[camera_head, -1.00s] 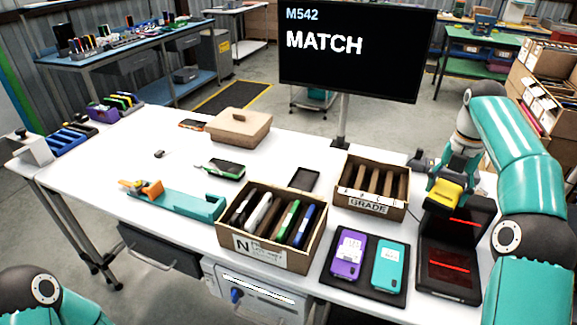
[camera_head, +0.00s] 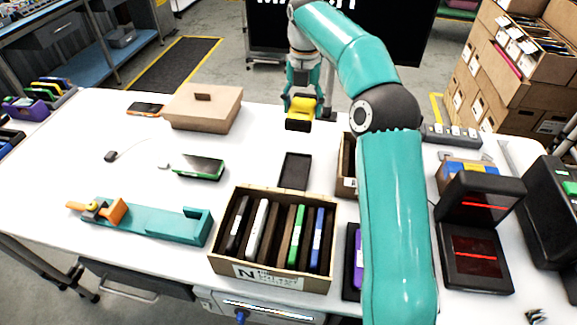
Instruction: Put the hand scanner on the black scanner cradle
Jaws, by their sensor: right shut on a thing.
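My right gripper (camera_head: 302,92) is shut on a yellow and black block-like thing (camera_head: 299,113), which looks like the hand scanner. It holds it over the back of the white table, behind a small flat black tray (camera_head: 295,170). This tray lies empty and may be the black scanner cradle; I cannot tell for sure. The fingertips are partly hidden by the held thing. My left gripper is out of view.
A carton (camera_head: 270,270) marked N with several slim devices stands in front of the tray. My right arm partly hides a second carton (camera_head: 348,186). A black stand with red lines (camera_head: 477,250) is at right. A lidded box (camera_head: 205,105) stands at back left.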

